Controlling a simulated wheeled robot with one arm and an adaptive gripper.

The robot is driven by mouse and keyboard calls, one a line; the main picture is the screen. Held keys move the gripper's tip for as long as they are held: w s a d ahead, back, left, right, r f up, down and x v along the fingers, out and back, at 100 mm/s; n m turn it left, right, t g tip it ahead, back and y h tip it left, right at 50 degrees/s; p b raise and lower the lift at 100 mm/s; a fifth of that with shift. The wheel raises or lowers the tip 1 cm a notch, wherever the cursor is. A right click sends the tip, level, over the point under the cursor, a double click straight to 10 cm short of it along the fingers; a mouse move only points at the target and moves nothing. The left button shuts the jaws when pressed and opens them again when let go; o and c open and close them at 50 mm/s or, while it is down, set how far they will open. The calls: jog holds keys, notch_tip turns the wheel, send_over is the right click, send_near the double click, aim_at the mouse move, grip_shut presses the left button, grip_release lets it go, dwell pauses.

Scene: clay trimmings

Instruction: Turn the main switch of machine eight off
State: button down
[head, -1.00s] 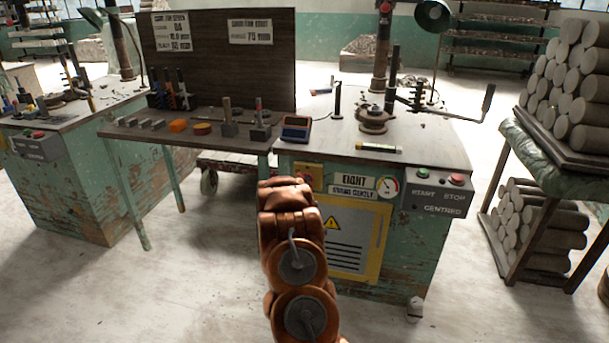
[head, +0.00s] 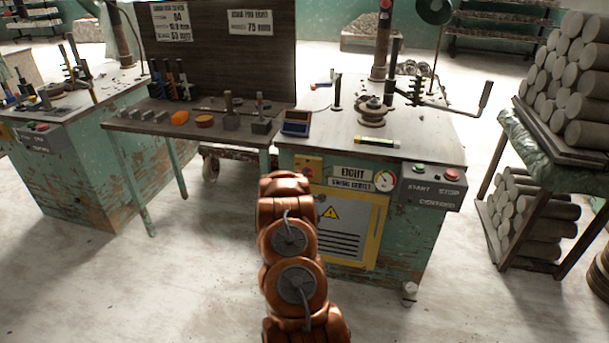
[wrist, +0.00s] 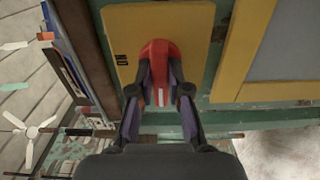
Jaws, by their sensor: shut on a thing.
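Machine eight (head: 400,235) is a worn green cabinet with an EIGHT label (head: 353,174). Its main switch is a red knob on a yellow plate (head: 312,160), left of that label. In the wrist view the red knob (wrist: 160,62) stands out from the yellow plate (wrist: 196,20), with small dark lettering on the plate's left. My gripper (wrist: 160,92) has one finger on each side of the knob and is shut on it. In the head view my copper-coloured arm hides the gripper. The knob's exact setting is hard to read.
A yellow-framed warning panel (head: 374,238) lies below the label. A start/stop box (head: 432,188) sits at the cabinet's right corner. A wooden side table (head: 200,140) with tools adjoins on the left. A rack of clay rolls (head: 545,150) stands at the right.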

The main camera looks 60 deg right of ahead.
dwell(0.4)
jog(key=c, duration=1.1)
grip_release()
jog(key=shift+a, duration=0.1)
jog(key=shift+v, duration=5.95)
